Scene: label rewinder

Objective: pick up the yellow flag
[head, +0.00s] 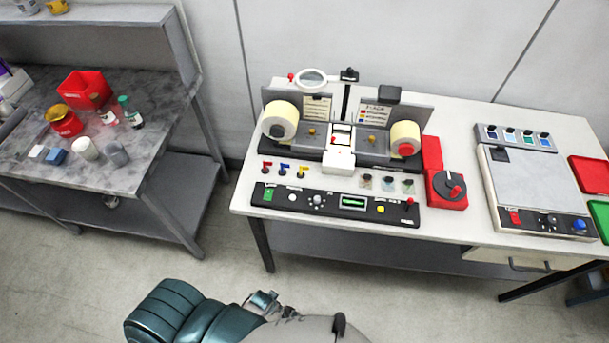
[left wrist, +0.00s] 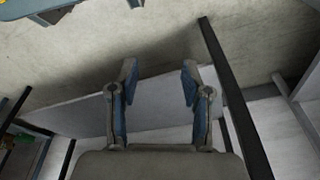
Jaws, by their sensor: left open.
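The yellow flag (head: 302,169) stands on the white table at the right end of a short row, with a blue flag (head: 284,167) and a red flag (head: 266,166) to its left. The row is just in front of the rewinder's left side and behind the black control panel. My left gripper (left wrist: 158,75) is open and empty in the left wrist view, its two fingers spread apart, with no flag between them. In the head view my left arm is low at the bottom, in front of the table and well short of the flags. My right gripper is not seen.
The label rewinder has a left roll (head: 279,120) and a right roll (head: 404,138). The control panel (head: 338,203) lies along the front edge of the table (head: 460,228). A red crank box (head: 446,188) stands to the right. A grey side bench (head: 150,120) is at left.

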